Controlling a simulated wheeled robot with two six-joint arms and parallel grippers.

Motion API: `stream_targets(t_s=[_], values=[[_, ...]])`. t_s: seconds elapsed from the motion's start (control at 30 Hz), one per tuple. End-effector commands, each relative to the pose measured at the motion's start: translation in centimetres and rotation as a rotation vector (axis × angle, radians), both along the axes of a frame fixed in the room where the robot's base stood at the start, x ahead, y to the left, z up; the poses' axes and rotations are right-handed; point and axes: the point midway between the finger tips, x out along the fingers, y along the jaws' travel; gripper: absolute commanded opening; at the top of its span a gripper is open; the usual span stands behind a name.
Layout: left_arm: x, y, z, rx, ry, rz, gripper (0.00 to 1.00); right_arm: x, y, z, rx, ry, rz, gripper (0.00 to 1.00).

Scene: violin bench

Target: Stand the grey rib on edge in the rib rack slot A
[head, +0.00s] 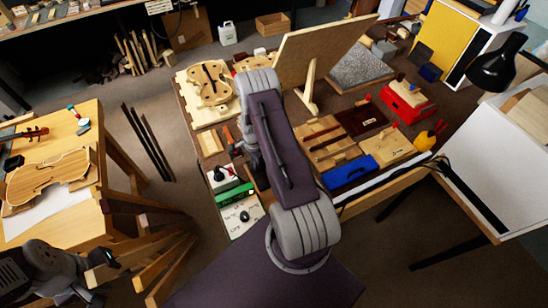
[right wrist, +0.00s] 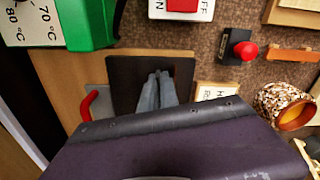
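I cannot make out the grey rib or rib rack slot A for certain in either view. My right arm reaches over the bench in the head view and hides its own gripper. In the right wrist view my right gripper (right wrist: 158,76) shows two grey fingers close together, with nothing visible between them. They are over a dark square plate (right wrist: 125,78); I cannot tell if they touch it. My left gripper (head: 106,258) is at the lower left of the head view, low beside the small wooden table. Its fingers are too unclear to read.
A green temperature box (right wrist: 85,25) and a white switch box (right wrist: 185,9) are close to my right gripper. A red-handled tool (right wrist: 91,103) and a speckled jar (right wrist: 284,104) flank it. A slanted board (head: 318,50) stands behind. A violin body (head: 45,178) lies on the left table.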

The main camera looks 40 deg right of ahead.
Motion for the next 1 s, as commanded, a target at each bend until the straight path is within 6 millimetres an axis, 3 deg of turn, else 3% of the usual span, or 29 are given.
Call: stream_targets(t_s=[1.0], values=[[0.0,0.0,4.7,0.0,0.0,0.0,0.36,0.0,0.0,6.2,0.0,0.0,0.0,0.0]])
